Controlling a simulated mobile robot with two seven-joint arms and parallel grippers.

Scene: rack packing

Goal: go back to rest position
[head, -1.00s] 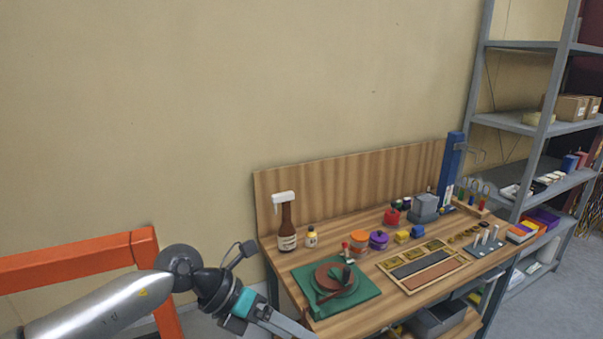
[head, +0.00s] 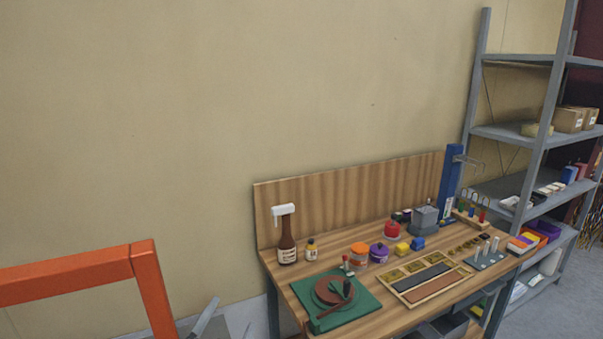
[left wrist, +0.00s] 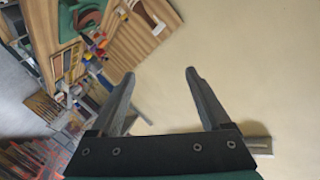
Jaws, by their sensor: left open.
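My left gripper (left wrist: 160,98) is open in the left wrist view, with nothing between its two dark fingers. Beyond the fingers there is the plain beige wall. In the head view only the tips of my left gripper (head: 225,325) show at the bottom edge, left of the workbench and apart from it. The rest of the left arm is out of the head view. My right gripper is in neither view.
A wooden workbench (head: 385,312) holds a spray bottle (head: 287,240), a green mat (head: 362,308) and several small items. An orange frame (head: 148,275) stands at the left. A grey shelf rack (head: 545,135) is at the right.

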